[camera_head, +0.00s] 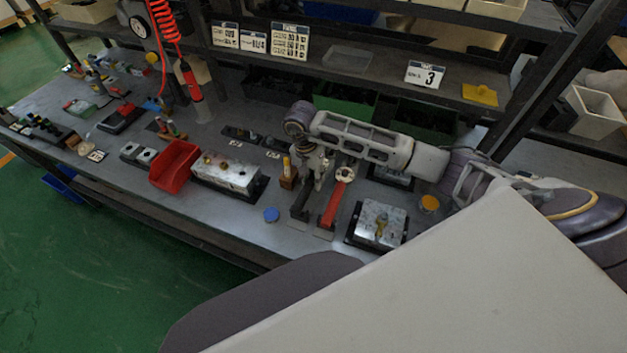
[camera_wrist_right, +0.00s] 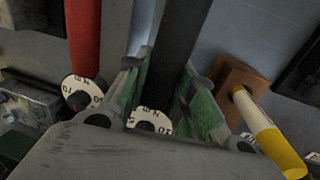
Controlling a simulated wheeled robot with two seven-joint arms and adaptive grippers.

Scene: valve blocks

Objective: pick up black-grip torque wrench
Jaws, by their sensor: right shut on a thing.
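The black-grip torque wrench (camera_head: 299,207) lies at the front of the bench, with its black handle toward the front edge. In the right wrist view its black grip (camera_wrist_right: 181,42) runs between my green-padded fingers, and its white dial (camera_wrist_right: 150,121) shows below, partly hidden. My right gripper (camera_head: 311,184) points down over the wrench and is shut on it. The wrench looks at or very near bench level; a gap is hard to tell. A red-grip torque wrench (camera_head: 335,204) lies just to its right; it also shows in the right wrist view (camera_wrist_right: 82,40). My left gripper is out of view.
A wooden block (camera_head: 289,178) holding a yellow-and-white handle stands close left of the gripper. Metal valve blocks stand left (camera_head: 226,174) and right (camera_head: 380,222). A red bin (camera_head: 174,165) is further left. A shelf (camera_head: 380,65) spans above the bench.

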